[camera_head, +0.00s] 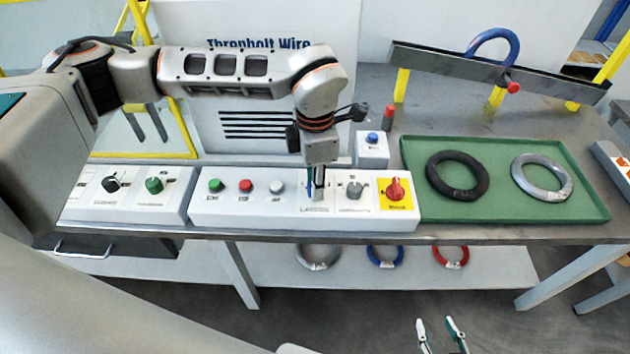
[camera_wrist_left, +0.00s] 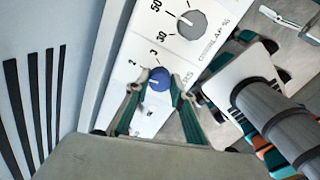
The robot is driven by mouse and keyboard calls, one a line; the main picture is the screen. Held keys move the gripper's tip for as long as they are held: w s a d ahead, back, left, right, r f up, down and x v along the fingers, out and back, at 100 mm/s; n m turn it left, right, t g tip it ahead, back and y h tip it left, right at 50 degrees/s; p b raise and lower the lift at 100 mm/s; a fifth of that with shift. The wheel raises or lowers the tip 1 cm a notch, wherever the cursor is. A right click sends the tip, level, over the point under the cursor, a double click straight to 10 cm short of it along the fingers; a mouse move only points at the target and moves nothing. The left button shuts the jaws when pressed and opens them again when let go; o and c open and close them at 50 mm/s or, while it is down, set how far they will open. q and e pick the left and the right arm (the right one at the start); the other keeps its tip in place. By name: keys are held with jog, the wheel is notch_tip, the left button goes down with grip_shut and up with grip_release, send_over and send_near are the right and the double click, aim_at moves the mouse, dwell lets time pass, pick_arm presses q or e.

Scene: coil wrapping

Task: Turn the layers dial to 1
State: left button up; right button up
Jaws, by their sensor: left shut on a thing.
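The layers dial (camera_wrist_left: 159,78) is a small blue knob on the white control panel (camera_head: 250,213). In the left wrist view the numbers 2 and 3 show beside it, and part of its label. A short pale mark shows on its top; I cannot tell for certain which number it points to. My left gripper (camera_wrist_left: 160,88) has its fingers on both sides of the knob, shut on it. In the head view this gripper (camera_head: 318,188) points down at the panel and mostly hides the dial. My right gripper (camera_head: 438,328) is open and empty, low at the front.
Green, red and white buttons lie left. A green tray (camera_head: 590,212) holds a black ring (camera_head: 457,175) and a grey ring (camera_head: 541,176).

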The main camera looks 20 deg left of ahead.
pick_arm(q)
jog(key=n, duration=0.7)
jog(key=shift+n, duration=1.5)
jog(key=shift+o, duration=0.2)
jog(key=shift+n, duration=0.3)
jog(key=shift+r, duration=0.1)
jog(key=shift+c, duration=0.2)
jog(key=o, duration=1.1)
jog(key=shift+o, duration=0.2)
